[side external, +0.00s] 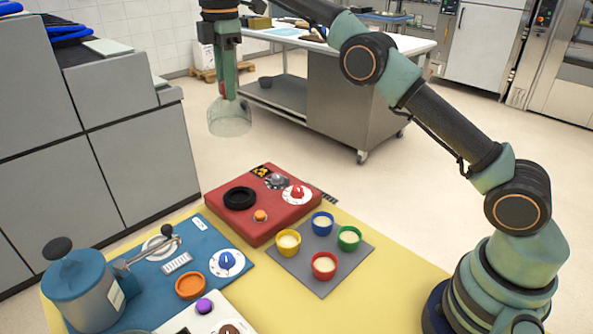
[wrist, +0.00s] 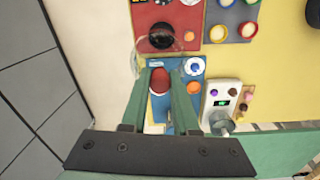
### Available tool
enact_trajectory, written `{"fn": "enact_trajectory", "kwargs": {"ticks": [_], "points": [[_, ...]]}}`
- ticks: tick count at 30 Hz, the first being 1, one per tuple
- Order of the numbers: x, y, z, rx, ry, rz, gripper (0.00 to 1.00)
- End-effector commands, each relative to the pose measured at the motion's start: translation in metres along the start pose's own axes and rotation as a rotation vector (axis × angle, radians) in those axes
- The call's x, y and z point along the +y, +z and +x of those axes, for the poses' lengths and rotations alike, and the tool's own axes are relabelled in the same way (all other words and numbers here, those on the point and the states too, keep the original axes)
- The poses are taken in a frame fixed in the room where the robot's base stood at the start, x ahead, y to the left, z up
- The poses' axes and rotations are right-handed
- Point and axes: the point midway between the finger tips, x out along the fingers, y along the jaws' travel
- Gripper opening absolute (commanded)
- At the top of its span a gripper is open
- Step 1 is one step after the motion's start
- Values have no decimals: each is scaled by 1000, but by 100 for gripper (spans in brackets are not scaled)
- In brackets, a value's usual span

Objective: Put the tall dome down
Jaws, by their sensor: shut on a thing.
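The tall dome (side external: 229,119) is a clear, see-through cover with a red knob (wrist: 161,80) on top. My gripper (side external: 228,93) is shut on the knob, and the dome hangs upright below the fingers in the air. In the wrist view my gripper (wrist: 163,82) has the red knob between its two green fingers. The dome's faint outline there lies around the black ring (wrist: 162,37) of the red panel. In the side view the dome shows above and behind that red panel (side external: 262,222); its exact height above the table is hard to tell.
A blue panel (side external: 205,250) with a lever, a dial and an orange ring lies front left beside a blue-grey canister (side external: 82,290). A grey mat (side external: 320,285) holds several coloured cups. A white panel (wrist: 220,95) is nearby. The yellow table (side external: 385,285) is bare at right.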

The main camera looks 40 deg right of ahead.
Motion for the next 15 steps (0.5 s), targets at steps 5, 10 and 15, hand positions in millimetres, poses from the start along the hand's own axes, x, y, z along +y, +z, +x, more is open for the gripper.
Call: {"fn": "enact_trajectory", "kwargs": {"ticks": [5, 10, 15], "points": [[-1, 0, -4, 0, 1, 0, 0], [-7, -8, -8, 0, -1, -2, 0], [-24, -28, -13, 0, -7, -3, 0]]}}
